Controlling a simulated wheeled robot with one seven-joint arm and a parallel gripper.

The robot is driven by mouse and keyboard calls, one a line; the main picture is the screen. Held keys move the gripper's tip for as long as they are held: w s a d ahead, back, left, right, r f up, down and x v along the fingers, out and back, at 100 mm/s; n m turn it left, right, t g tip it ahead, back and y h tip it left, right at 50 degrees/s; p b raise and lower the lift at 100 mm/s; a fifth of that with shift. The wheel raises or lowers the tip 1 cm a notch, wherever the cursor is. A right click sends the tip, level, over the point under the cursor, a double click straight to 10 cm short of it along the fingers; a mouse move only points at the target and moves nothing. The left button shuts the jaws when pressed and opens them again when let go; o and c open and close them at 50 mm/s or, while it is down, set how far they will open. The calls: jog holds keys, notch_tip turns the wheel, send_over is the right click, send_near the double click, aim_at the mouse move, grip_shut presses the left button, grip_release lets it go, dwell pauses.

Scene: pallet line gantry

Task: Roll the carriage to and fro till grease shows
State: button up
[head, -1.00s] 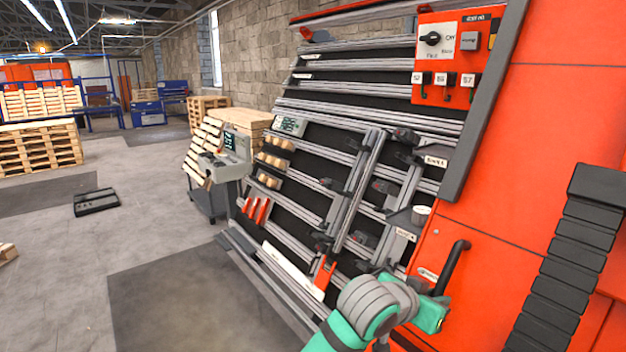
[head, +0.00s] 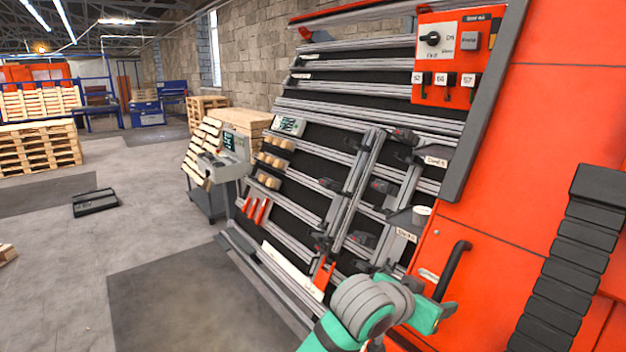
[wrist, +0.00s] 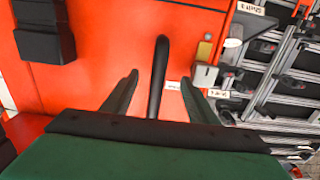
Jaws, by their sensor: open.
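An upright twin-rail beam (head: 357,190), which looks like the carriage, crosses the horizontal rails (head: 345,112) of the gantry frame in the head view. Dark blocks sit along it. No grease can be made out at this size. My gripper shows at the lower middle of the head view, its fingers not clear. In the wrist view my gripper (wrist: 159,78) is open, one finger on each side of a black bar handle (wrist: 158,70) on the orange cabinet. I cannot tell whether the fingers touch it. The handle also shows in the head view (head: 453,270).
An orange cabinet (head: 545,150) fills the right, with a switch panel (head: 433,40) above and a black cable chain (head: 575,260) down its side. A small console (head: 235,155) and stacked pallets (head: 40,147) stand left. The floor (head: 60,270) at left is largely clear.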

jog(key=v, duration=0.8)
jog(key=shift+s+a, duration=0.2)
jog(key=shift+s, duration=0.1)
